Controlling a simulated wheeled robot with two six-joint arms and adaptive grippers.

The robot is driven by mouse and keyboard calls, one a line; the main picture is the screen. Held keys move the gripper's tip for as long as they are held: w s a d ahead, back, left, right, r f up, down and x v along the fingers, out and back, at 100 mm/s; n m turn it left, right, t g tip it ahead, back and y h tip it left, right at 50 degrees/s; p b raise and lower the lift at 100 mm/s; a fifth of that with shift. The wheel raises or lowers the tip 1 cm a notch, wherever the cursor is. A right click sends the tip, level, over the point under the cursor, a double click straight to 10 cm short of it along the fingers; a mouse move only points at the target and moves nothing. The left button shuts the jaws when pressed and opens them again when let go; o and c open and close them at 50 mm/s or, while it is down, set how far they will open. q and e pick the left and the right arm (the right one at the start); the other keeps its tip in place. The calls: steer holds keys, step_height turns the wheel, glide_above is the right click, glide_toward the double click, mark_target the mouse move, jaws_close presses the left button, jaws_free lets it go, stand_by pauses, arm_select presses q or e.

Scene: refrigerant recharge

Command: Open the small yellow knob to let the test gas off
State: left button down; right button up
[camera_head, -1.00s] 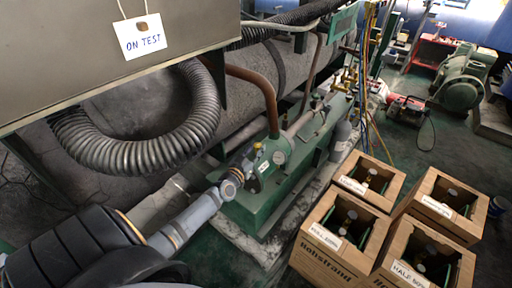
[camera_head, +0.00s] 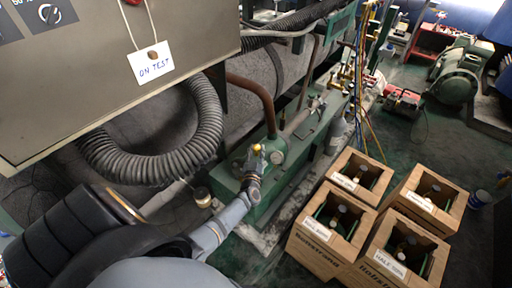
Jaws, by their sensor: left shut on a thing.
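The small yellow knob (camera_head: 257,149) sits on top of the near end of the green machine (camera_head: 228,186), beside a round gauge (camera_head: 277,157). My left gripper (camera_head: 254,160) is shut at the knob, with its fingers against it from the near side. The dark fingers hide part of the knob's base, and how the knob is turned is too small to tell. My left arm reaches up to it from the lower left. My right gripper is not in view.
Open cardboard boxes (camera_head: 322,238) with cylinders stand at right. Coloured hoses (camera_head: 362,75) hang behind the machine.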

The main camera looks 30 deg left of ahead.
arm_select(q)
steer(key=shift+a, duration=0.1)
steer(key=c, duration=1)
jaws_free()
steer(key=v, duration=1.2)
